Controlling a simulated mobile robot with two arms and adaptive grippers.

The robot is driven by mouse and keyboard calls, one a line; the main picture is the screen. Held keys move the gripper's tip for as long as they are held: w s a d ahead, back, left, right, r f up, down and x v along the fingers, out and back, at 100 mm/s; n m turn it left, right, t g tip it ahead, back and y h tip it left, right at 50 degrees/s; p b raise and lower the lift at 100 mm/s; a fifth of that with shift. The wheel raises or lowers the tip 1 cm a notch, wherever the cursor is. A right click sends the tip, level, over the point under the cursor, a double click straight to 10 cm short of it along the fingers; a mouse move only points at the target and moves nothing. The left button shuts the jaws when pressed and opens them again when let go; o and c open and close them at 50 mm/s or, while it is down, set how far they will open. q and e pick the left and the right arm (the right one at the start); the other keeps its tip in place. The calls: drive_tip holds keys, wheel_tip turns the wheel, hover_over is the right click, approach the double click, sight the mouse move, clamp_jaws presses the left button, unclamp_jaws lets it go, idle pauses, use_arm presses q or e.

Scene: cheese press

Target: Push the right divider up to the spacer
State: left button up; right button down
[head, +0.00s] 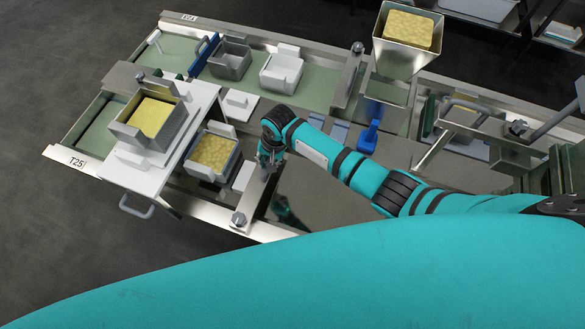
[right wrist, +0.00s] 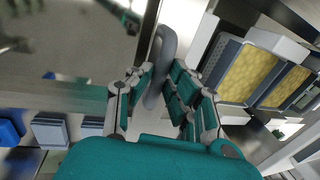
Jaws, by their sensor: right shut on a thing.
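The right divider (head: 258,197) is a metal bar across the trough, with a clamp knob (head: 238,218) at its near end. My right gripper (head: 268,162) is over it, and in the right wrist view its fingers (right wrist: 160,92) are shut around the divider's grey loop handle (right wrist: 169,45). A white block (head: 243,177), which looks like the spacer, stands just left of the divider, beside a grey mould with yellow cheese (head: 213,152). The fingers hide part of the handle, and I cannot tell whether the divider touches the block. My left gripper is not in view.
The trough right of the divider (head: 310,195) looks mostly clear. A blue piece (head: 369,137) lies farther right.

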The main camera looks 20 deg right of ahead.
drive_tip(key=shift+w+a+b, duration=0.15)
drive_tip(key=shift+w+a, duration=0.3)
drive_tip(key=shift+a, duration=0.2)
drive_tip(key=shift+w+a+b, duration=0.15)
drive_tip(key=shift+w+a, duration=0.25)
drive_tip(key=shift+a, duration=0.2)
drive_tip(key=shift+d, duration=0.1)
drive_tip(key=c, duration=1.3)
unclamp_jaws()
drive_tip(key=shift+r, duration=0.1)
drive_tip(key=r, duration=0.4)
drive_tip(key=s+d+r, duration=0.1)
drive_tip(key=r, duration=0.2)
drive_tip(key=d+r, duration=0.1)
drive_tip(key=r, duration=0.3)
drive_tip(key=shift+s+r, duration=0.25)
drive_tip(key=shift+r, duration=0.05)
